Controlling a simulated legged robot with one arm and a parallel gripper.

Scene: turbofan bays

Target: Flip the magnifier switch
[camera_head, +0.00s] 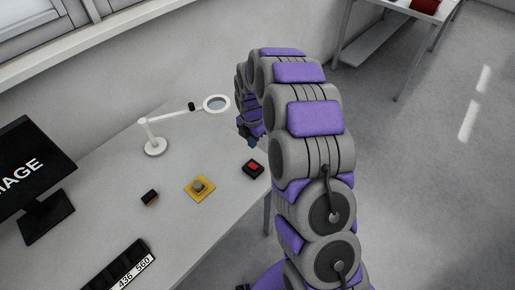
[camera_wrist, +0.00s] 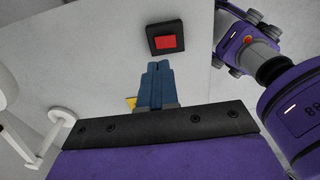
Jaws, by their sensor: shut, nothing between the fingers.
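The switch (camera_head: 253,168) is a black box with a red rocker on the table near its right edge. It also shows in the wrist view (camera_wrist: 165,41), just beyond my fingertips. The white magnifier lamp (camera_head: 154,145) stands at the back of the table, its round lens (camera_head: 216,103) out to the right. Part of the lamp shows at the left in the wrist view (camera_wrist: 62,114). My gripper (camera_wrist: 156,66) is shut with nothing in it, its blue fingers together and pointing at the switch. Whether the fingers touch the box cannot be told. In the head view my arm mostly hides the gripper.
A yellow plate with a round grey knob (camera_head: 198,188) and a small black block (camera_head: 149,198) lie left of the switch. A monitor (camera_head: 37,180) and a number display (camera_head: 122,268) are at the left. Open floor (camera_head: 440,150) lies right; another table (camera_head: 408,10) stands behind.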

